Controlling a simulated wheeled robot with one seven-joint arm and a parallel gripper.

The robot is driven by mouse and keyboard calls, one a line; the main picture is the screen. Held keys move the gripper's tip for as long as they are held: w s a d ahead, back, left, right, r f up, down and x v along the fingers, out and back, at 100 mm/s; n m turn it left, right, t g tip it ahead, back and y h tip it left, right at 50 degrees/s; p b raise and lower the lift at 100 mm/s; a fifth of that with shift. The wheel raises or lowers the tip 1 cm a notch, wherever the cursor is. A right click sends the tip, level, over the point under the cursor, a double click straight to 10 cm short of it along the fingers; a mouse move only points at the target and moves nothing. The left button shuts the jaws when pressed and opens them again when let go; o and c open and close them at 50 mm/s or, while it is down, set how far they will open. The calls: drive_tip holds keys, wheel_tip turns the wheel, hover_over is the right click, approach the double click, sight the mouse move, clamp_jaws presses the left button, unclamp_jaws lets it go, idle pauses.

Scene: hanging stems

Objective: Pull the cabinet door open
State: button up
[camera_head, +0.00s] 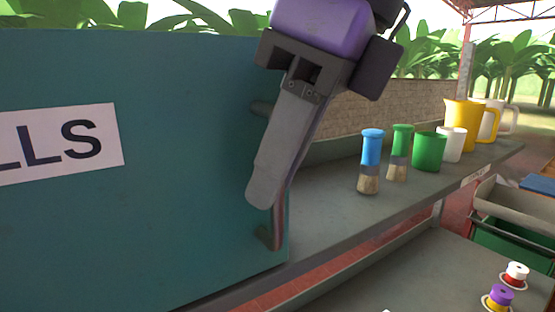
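The teal cabinet door (180,215) fills the left side and looks closed; a white label ending in "LLS" is on it. Its handle (277,222) is an upright bar near the door's right edge. The handle's lower end and upper mount show, but its middle is hidden behind my gripper. My gripper (264,190), with a purple body and long grey fingers, comes down from the top and lies over the handle. One finger covers most of the other, so I cannot tell whether they are closed on the bar or only beside it.
Right of the cabinet, a grey shelf (325,220) holds a blue-topped shaker (371,160), a green-topped shaker (400,152), a green cup (429,151), a white cup (451,144) and yellow and white jugs. Small spools (498,297) sit lower right, near a grey bin (510,208).

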clamp_jaws()
idle(1.4)
